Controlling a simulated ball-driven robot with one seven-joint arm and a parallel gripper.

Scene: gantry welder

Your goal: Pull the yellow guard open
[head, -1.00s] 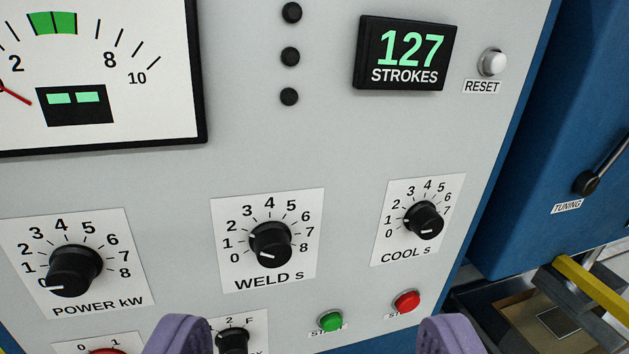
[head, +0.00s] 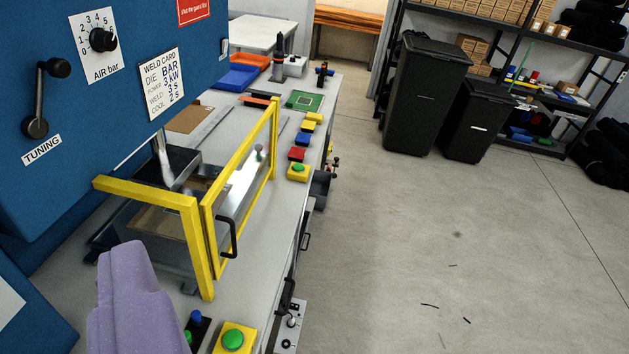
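The yellow guard (head: 245,168) is a yellow frame with a clear panel, standing at the front of the press on the grey bench. Its black handle (head: 230,238) is on the near end of the panel. A fixed yellow frame (head: 150,192) meets it at the near corner. The guard looks closed along the bench front. One purple finger of my gripper (head: 130,300) shows at the lower left, nearer than the guard and apart from it. The other finger is out of view, so its opening cannot be judged.
The blue machine body (head: 110,130) with the tuning lever (head: 45,98) stands at the left. A green button on a yellow box (head: 233,340) sits at the near bench edge. The floor (head: 450,240) at the right is open, with black bins (head: 425,90) beyond.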

